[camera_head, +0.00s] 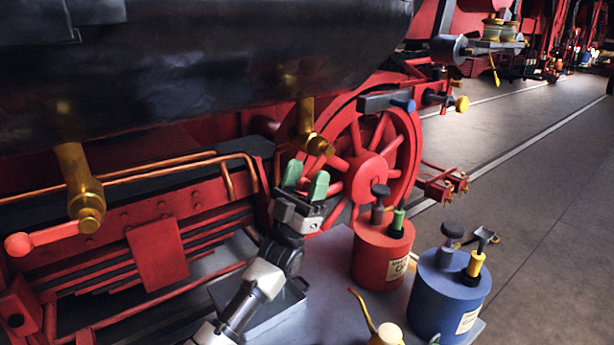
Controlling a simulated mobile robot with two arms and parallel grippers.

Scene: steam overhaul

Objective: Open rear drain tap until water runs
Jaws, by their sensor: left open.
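Two brass drain taps hang under the black boiler or cylinder casing. The left tap (78,182) has a red lever (45,238) pointing left, nearly level, with a round red end. The right tap (306,125) hangs farther along, its outlet end angled down to the right; no lever on it shows clearly. I cannot tell which tap is the rear one. No water shows at either outlet. My left gripper (305,184) has green fingertips, points up and is open and empty. It is just below the right tap, apart from it in the picture. My right gripper is out of view.
A red oil can (381,255) and a blue can (445,300) stand on a grey tray top (335,325), with a brass-spouted oiler (385,334) in front. A red spoked wheel (372,165) and copper pipes (150,167) are behind. The floor at right is clear.

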